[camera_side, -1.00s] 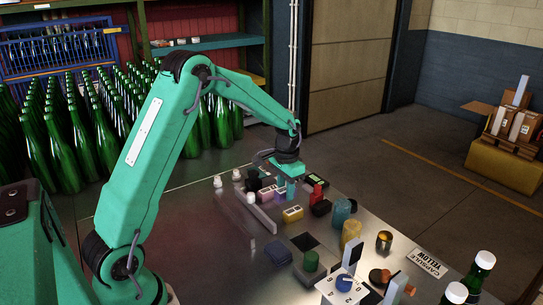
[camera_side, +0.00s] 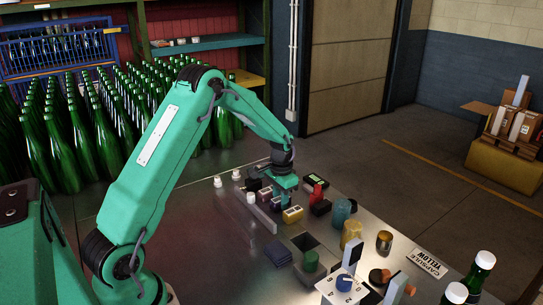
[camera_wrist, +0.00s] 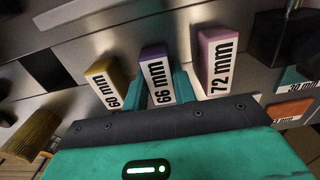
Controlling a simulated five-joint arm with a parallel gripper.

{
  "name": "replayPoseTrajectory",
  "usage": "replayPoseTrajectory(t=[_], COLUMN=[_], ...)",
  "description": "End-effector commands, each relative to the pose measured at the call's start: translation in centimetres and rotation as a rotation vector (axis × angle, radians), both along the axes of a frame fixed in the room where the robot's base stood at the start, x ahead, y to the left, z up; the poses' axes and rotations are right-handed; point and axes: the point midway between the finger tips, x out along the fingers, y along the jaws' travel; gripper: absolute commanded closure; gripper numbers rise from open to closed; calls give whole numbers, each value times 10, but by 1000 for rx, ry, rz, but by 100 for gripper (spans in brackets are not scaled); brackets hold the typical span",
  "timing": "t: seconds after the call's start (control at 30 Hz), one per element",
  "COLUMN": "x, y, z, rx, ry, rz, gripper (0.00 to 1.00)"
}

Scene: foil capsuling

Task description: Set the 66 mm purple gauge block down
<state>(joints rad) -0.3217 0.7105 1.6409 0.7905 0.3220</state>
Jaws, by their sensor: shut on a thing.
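The purple 66 mm gauge block (camera_wrist: 157,75) stands between the teal fingers of my gripper (camera_wrist: 160,88) in the wrist view, its label facing the camera. My gripper (camera_side: 284,196) is shut on it, low over the bench in the side view. There the fingers and neighbouring blocks largely cover the purple block. In the wrist view, the yellow 60 mm block (camera_wrist: 103,82) is to its left and the pink 72 mm block (camera_wrist: 217,57) to its right, both apart from it. I cannot tell whether its base touches the bench.
A grey rail (camera_side: 262,213) runs beside the row of blocks. A red item (camera_side: 317,193), a teal cylinder (camera_side: 341,211), a yellow cylinder (camera_side: 351,233) and a gold cup (camera_side: 384,241) stand to the right. Bare bench (camera_side: 200,230) lies left of the rail.

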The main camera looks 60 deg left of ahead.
Motion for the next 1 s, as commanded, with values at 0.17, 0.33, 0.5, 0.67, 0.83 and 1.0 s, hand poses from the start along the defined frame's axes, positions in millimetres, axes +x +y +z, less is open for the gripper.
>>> replayPoseTrajectory(t=[0.17,0.33,0.5,0.67,0.83,1.0], x=[0,0,0,0,0,0], y=[0,0,0,0,0,0], z=[-1,-2,-4,-4,-4,1], rx=[0,0,0,0,0,0], ry=[-1,-1,0,0,-1,-1], rz=[0,0,0,0,0,0], gripper=[98,98,59,51,51,51])
